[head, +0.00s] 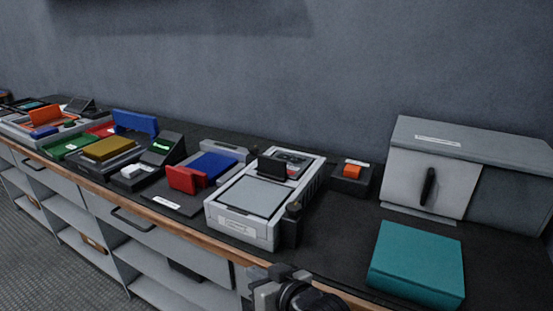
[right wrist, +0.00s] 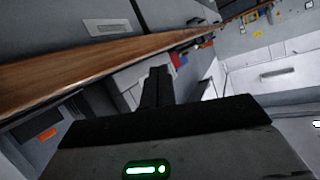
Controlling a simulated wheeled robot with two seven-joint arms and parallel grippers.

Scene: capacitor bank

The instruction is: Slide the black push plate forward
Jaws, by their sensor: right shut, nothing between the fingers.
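The black push plate (head: 271,166) looks like a small upright black block on the grey and white device (head: 242,230) at the middle of the counter in the head view. It stands behind the device's flat grey panel (head: 252,197), beside a dark dial panel (head: 293,161). My right gripper (head: 277,273) is at the bottom edge of the head view, in front of the counter's wooden edge and apart from the plate. In the right wrist view its dark fingers (right wrist: 157,74) are together with nothing between them. My left gripper is not in view.
A black knob post (head: 292,224) stands at the device's right front corner. A teal book (head: 417,265) and a grey cabinet (head: 428,180) are to the right, an orange-button box (head: 351,178) behind. A red block (head: 187,179) is left. Bare counter (head: 338,236) lies right of the device.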

